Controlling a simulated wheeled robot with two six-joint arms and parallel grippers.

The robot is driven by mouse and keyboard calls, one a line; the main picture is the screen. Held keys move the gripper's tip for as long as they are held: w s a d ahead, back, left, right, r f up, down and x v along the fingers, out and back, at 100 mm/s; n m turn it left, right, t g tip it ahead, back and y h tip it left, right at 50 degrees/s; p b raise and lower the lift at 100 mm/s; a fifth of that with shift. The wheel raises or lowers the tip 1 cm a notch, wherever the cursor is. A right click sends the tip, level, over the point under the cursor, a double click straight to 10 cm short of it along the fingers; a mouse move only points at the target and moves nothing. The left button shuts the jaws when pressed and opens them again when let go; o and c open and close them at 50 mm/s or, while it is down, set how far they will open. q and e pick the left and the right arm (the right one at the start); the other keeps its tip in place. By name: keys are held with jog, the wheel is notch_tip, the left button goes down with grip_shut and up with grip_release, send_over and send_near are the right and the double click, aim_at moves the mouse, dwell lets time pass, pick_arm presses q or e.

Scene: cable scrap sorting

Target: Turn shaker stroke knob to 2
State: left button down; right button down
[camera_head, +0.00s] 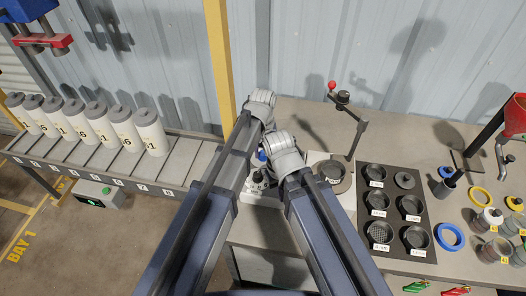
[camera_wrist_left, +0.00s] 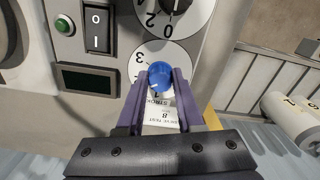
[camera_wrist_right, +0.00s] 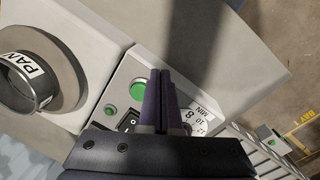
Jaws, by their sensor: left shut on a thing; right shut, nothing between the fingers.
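The blue stroke knob (camera_wrist_left: 160,74) sits on a white dial (camera_wrist_left: 176,54) in the left wrist view. The dial shows a 3 to its left and a 1 below, above the printed word STROKE. My left gripper (camera_wrist_left: 161,84) is shut on the knob, one finger on each side. I cannot read clearly where the knob points. My right gripper (camera_wrist_right: 160,85) is shut and empty in the right wrist view, in front of the panel beside the timer dial (camera_wrist_right: 200,113).
A black rocker switch (camera_wrist_left: 97,27), a green button (camera_wrist_left: 65,26) and a dark display (camera_wrist_left: 88,80) are close to the knob. A conveyor (camera_head: 190,158) with numbered cylinders stands at left. A sieve tray (camera_head: 394,246) and rings lie at right.

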aim_at(263, 153)
pick_arm(q)
jog(key=c, duration=0.5)
grip_release()
jog(key=shift+c, duration=0.2)
jog(key=shift+r, duration=0.1)
notch_tip(263, 153, up, 8)
jog(key=p, duration=0.8)
jog(key=shift+f, duration=0.2)
